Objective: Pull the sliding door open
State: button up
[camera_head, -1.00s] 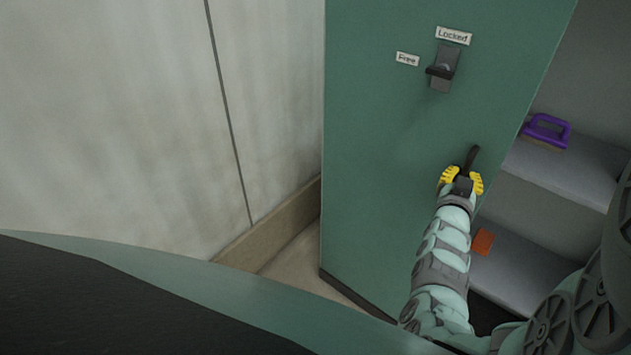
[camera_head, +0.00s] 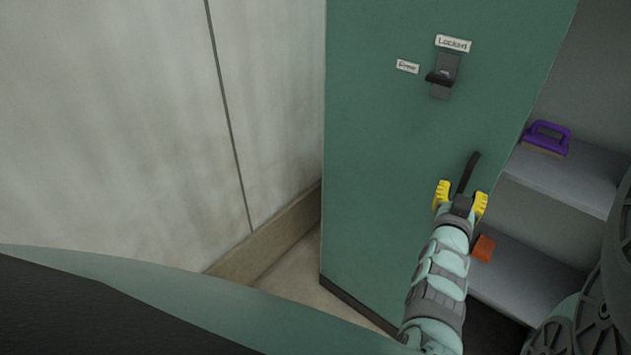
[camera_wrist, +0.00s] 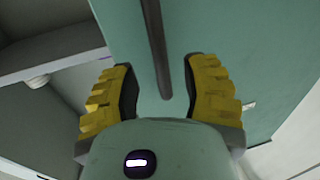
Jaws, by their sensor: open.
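The green sliding door (camera_head: 400,190) stands partly across the cabinet, with open shelf space to its right. Its dark bar handle (camera_head: 468,172) is upright and slightly tilted near the door's right edge. My gripper (camera_head: 461,197) is open at the handle's lower end, with yellow fingers spread to either side. In the wrist view the handle (camera_wrist: 157,50) runs down between the two open fingers (camera_wrist: 162,95), touching neither. A dark latch (camera_head: 442,77) sits higher on the door, its lever pointing left, between a "Locked" label (camera_head: 453,43) and a smaller label (camera_head: 407,66).
A purple-handled brush (camera_head: 546,138) lies on the upper shelf (camera_head: 575,175). An orange block (camera_head: 483,248) lies on the lower shelf (camera_head: 525,280). A pale wall (camera_head: 120,120) with a low skirting board stands left of the door.

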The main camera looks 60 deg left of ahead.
jog(key=v, duration=0.8)
jog(key=shift+s, duration=0.3)
jog(key=shift+d, duration=0.1)
